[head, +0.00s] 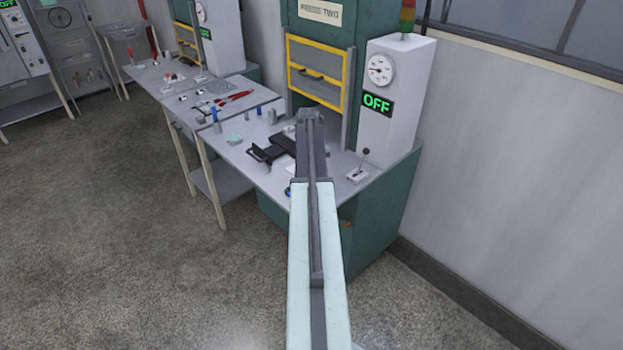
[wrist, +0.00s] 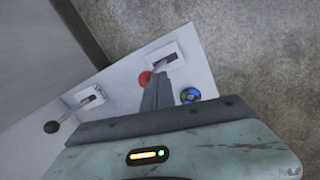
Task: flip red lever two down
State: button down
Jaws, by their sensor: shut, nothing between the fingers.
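The red-knobbed lever (wrist: 146,78) shows in the wrist view, rising from a slotted white plate (wrist: 165,56) near the table's corner. Its knob is partly covered by my gripper (wrist: 160,77). The gripper is shut and empty, with its tips right beside the knob and shaft; I cannot tell if they touch. In the head view my arm hides the red lever and the fingertips. Press two (head: 322,12) stands behind, and its panel sign (head: 377,103) reads OFF.
A black-knobbed lever (wrist: 52,127) stands on another plate to the left; it also shows in the head view (head: 366,153). A blue round button (wrist: 190,95) is close right of my fingers. A dark object (head: 270,153) lies left of my arm. Floor is open left.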

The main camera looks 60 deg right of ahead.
jog(key=shift+s+d, duration=0.25)
jog(key=shift+d, duration=0.7)
notch_tip(320, 180, up, 12)
jog(key=w+p, duration=0.2)
jog(key=p, duration=0.9)
jog(key=shift+a+p, duration=0.4)
jog(key=shift+s+f, duration=0.1)
